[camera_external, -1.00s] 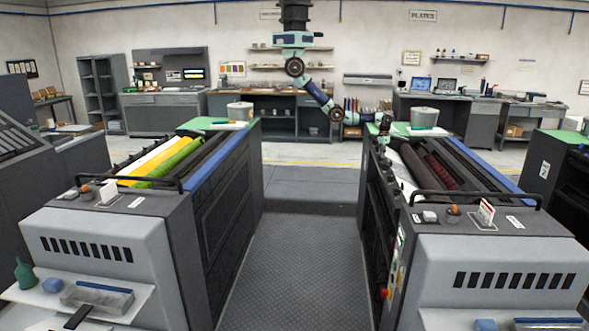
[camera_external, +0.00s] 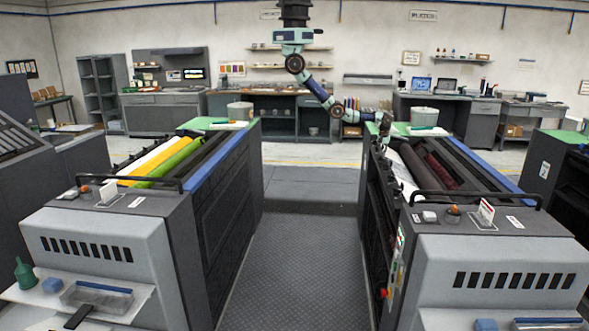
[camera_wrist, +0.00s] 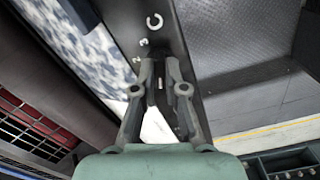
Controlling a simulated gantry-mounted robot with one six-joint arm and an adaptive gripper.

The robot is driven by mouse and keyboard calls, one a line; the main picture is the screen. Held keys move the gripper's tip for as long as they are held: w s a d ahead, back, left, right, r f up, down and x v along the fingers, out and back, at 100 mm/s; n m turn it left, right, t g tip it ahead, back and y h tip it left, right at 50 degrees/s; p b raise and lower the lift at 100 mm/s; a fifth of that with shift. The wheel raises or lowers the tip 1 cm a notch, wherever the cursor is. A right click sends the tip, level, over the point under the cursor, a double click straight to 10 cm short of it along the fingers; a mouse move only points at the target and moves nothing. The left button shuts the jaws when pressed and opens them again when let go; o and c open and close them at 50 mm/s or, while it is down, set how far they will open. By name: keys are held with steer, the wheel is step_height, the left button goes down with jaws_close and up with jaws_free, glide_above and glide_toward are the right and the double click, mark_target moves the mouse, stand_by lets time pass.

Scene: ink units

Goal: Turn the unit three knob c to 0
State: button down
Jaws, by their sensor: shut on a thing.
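In the wrist view my gripper (camera_wrist: 160,75) is shut on a dark knob (camera_wrist: 161,84) with a pale mark on it, on the unit's dark side rail. A white letter C and a smaller mark, perhaps a 3, are printed on the rail just beyond the knob. The fingers cover most of the knob, and its scale is too small to read. In the external view my gripper (camera_external: 385,125) is at the far left edge of the right-hand ink unit (camera_external: 515,235); the knob cannot be made out there.
A speckled white and blue-grey roller (camera_wrist: 75,40) lies left of the rail in the wrist view. The grey walkway floor (camera_wrist: 240,45) is open to the right. A second ink unit (camera_external: 110,240) stands at left in the external view. A grey bucket (camera_external: 424,116) stands near my gripper.

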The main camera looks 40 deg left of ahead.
steer(key=shift+n, duration=0.5)
steer(key=c, duration=1.2)
jaws_free()
step_height(320, 180, up, 12)
steer(key=shift+r, duration=0.1)
steer(key=shift+w, duration=0.1)
